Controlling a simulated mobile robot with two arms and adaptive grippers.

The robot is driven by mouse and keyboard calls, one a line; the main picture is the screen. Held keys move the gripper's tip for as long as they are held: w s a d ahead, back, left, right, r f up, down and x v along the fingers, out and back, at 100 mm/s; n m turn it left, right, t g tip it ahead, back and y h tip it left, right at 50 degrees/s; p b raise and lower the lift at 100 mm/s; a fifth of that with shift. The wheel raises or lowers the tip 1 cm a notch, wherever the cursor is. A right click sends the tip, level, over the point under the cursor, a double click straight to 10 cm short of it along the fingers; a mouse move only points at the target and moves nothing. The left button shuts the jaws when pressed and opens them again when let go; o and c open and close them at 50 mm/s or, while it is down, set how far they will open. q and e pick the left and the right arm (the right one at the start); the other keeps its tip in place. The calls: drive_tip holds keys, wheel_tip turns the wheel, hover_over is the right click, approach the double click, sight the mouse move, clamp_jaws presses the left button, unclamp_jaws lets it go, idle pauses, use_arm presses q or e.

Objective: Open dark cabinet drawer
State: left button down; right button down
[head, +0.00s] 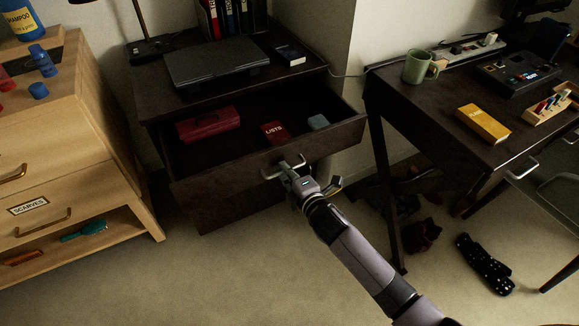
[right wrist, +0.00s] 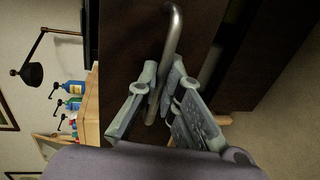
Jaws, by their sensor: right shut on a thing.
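The dark cabinet (head: 150,98) stands at the back centre in the head view. Its top drawer (head: 345,132) is pulled out, with a red case (head: 208,123), a red book marked LISTS (head: 274,132) and a small grey-blue item (head: 318,122) inside. My right gripper (head: 290,172) is at the drawer front, shut on the metal bar handle (head: 270,174). The right wrist view shows the handle (right wrist: 174,30) running between the gripper's fingers (right wrist: 158,92). My left gripper is not in view.
A light wood dresser (head: 90,110) stands at the left. A dark desk (head: 440,125) with a green mug (head: 418,66) and a yellow book (head: 483,124) is at the right. Dark clothing (head: 484,264) lies on the floor beneath it. Carpet in front of the cabinet is clear.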

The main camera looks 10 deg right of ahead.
drive_tip(key=shift+d, duration=0.1)
drive_tip(key=c, duration=2)
unclamp_jaws()
drive_tip(key=v, duration=1.2)
